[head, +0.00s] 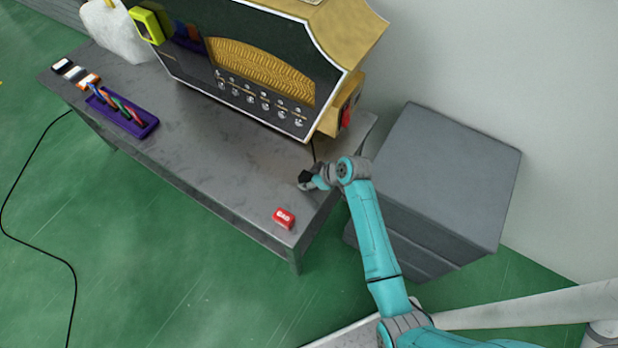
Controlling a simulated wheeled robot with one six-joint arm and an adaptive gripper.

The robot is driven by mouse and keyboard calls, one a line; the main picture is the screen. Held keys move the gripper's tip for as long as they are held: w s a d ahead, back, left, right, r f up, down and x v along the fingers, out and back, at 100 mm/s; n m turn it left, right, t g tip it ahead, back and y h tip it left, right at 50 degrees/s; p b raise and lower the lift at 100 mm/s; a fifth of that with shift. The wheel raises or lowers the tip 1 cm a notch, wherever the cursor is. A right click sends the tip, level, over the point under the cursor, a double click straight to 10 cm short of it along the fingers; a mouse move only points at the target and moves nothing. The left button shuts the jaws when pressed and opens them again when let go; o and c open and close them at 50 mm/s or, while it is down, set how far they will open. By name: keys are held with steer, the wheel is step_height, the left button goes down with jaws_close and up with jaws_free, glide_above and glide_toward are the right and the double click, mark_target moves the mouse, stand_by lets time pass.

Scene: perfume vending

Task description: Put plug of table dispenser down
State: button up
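The table dispenser (272,70) is a large black and gold machine on the grey table (200,125). A thin dark cable (314,150) hangs from its lower right side towards my gripper. My gripper (303,183) is low over the right part of the table, in front of the dispenser's right end. A small black shape (306,176) shows at the fingers; I cannot tell whether it is the plug or part of the gripper. The fingers are too small to tell whether they are open or shut.
A red box (284,218) lies near the table's front right corner, close to my gripper. A purple tray (148,130) with coloured sticks and several small boxes (75,74) are at the left. A grey cabinet (450,165) stands right of the table. The table's middle front is clear.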

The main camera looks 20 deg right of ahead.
steer(key=shift+o, duration=1.1)
steer(key=shift+r, duration=0.15)
steer(key=shift+r, duration=0.35)
steer(key=v, duration=1.2)
steer(key=shift+f, duration=0.1)
